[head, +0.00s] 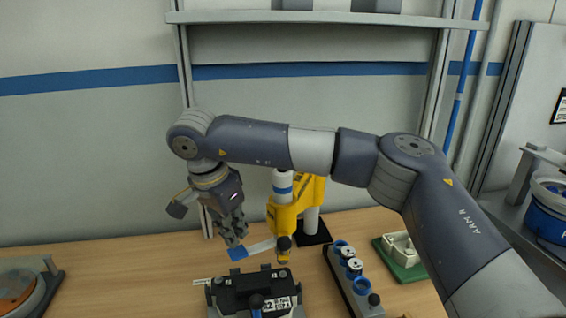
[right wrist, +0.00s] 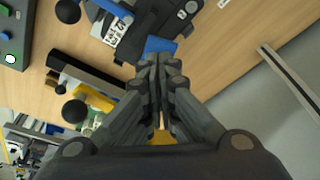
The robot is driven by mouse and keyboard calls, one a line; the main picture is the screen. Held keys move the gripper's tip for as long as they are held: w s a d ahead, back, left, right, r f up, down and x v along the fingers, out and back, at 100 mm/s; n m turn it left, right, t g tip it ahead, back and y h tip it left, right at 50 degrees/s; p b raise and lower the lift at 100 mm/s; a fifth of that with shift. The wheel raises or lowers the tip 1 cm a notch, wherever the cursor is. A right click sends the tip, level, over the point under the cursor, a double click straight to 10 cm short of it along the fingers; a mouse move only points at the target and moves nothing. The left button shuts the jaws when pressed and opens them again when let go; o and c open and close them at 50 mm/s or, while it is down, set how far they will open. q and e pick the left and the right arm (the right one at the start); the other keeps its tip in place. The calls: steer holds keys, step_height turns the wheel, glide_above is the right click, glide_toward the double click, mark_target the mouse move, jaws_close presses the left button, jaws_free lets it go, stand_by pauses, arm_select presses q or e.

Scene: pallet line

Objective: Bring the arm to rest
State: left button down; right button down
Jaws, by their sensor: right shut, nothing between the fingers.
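My right arm comes in from the right in the head view, marked ARM R, and bends down at the left. Its right gripper (head: 236,238) points down, just above a blue-ended flat bar (head: 237,253) beside the yellow press (head: 284,218). In the right wrist view the fingers of the right gripper (right wrist: 160,62) are together with nothing between them. The blue piece (right wrist: 160,45) shows just past the fingertips; whether they touch it I cannot tell. My left gripper is not in view.
A black device with a white label (head: 277,304) stands on the wooden table below the gripper. Right of it are a grey block with blue-ringed holders (head: 347,278) and a green tray (head: 410,272). A round fixture (head: 20,285) is at far left. A shelf (head: 320,18) runs above.

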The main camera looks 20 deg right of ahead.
steer(key=shift+p+v, duration=0.4)
steer(key=shift+v, duration=0.45)
steer(key=shift+w+d, duration=0.1)
steer(key=shift+d, duration=0.1)
